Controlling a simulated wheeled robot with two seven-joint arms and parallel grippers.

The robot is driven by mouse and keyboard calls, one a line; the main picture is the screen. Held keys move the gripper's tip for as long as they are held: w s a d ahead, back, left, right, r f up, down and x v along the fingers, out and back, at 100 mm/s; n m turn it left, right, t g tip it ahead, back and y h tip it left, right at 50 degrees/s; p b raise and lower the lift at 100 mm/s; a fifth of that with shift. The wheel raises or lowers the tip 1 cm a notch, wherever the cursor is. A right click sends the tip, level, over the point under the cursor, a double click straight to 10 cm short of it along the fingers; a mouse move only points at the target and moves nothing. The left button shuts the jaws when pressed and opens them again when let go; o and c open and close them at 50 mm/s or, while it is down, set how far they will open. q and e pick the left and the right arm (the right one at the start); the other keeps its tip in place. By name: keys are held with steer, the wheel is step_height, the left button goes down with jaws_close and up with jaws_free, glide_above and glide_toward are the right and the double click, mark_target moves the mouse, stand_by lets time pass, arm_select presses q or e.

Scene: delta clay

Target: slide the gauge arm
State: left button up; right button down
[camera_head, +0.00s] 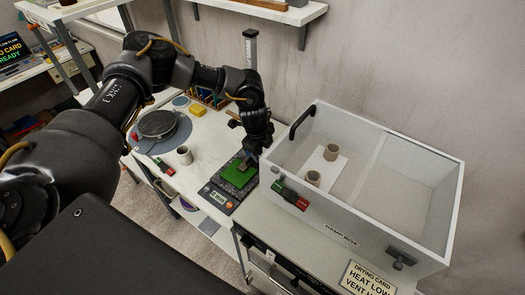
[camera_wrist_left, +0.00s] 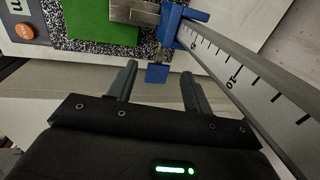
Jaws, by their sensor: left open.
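The gauge has a tall upright scale post; its top shows in the head view (camera_head: 250,50) and its marked length in the left wrist view (camera_wrist_left: 240,65). On the post sits a blue slider (camera_wrist_left: 171,22) with a flat steel gauge arm (camera_wrist_left: 133,12) reaching left over a green pad (camera_wrist_left: 95,22). A blue tab (camera_wrist_left: 157,73) sticks out from the slider side. My left gripper (camera_wrist_left: 159,76) is open, with the tab appearing between its fingertips; contact cannot be told. In the head view my left gripper (camera_head: 247,160) is over the speckled base (camera_head: 240,175), hiding the slider.
A digital readout (camera_head: 217,196) fronts the gauge base.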

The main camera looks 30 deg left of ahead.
arm_select(q)
steer(key=shift+f, duration=0.85)
steer(key=shift+w+f, duration=0.15)
steer(key=shift+f, duration=0.3)
steer(key=shift+d, duration=0.1)
jaws_close()
arm_select(e)
steer(key=shift+s+d+r, duration=0.3)
steer(key=shift+s+r, duration=0.05)
steer(key=shift+s, duration=0.15)
